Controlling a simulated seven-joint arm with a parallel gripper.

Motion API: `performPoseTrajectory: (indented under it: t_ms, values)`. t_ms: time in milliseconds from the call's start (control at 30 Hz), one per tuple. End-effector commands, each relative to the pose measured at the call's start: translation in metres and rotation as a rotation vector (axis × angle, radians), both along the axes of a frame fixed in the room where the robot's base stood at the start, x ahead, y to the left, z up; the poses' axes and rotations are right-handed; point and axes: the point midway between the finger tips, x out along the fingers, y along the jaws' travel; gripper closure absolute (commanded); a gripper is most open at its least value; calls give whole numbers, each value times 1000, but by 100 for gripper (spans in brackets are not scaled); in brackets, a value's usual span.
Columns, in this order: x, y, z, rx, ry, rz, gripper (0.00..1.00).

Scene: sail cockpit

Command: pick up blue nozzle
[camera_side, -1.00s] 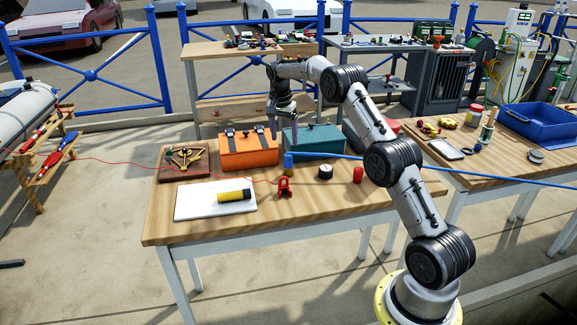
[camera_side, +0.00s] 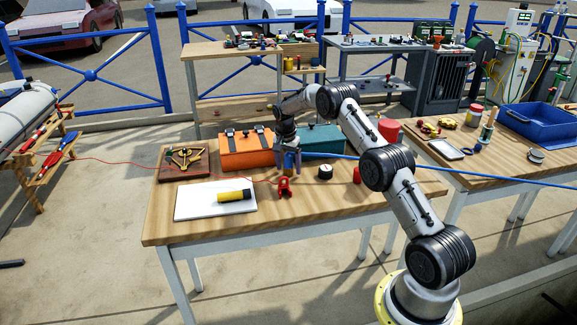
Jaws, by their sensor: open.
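The blue nozzle (camera_side: 290,160) stands on the wooden table, at the end of a blue hose (camera_side: 400,167) that runs off to the right. My gripper (camera_side: 291,163) points down over it, with its open fingers around the nozzle's sides. The fingers hide part of the nozzle. I cannot tell whether either finger touches it.
Behind the gripper stand an orange case (camera_side: 245,150) and a teal case (camera_side: 322,138). A red clamp-like piece (camera_side: 285,187), a black roll (camera_side: 325,172) and a red cylinder (camera_side: 357,174) stand close by. A yellow-black cylinder (camera_side: 233,196) lies on a white board (camera_side: 195,207).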

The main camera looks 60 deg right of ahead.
Motion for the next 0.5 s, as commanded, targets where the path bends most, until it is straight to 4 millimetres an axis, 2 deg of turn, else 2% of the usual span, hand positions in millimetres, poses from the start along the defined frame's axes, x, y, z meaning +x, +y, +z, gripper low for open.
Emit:
performPoseTrajectory:
  t_ms: [100, 300, 367, 500]
  values:
    - [0, -1, -6, -1, 0, 0, 20]
    - [0, -1, -6, -1, -1, -1, 20]
    - [0, -1, -6, -1, -1, -1, 30]
    - [0, -1, -6, -1, -1, 0, 55]
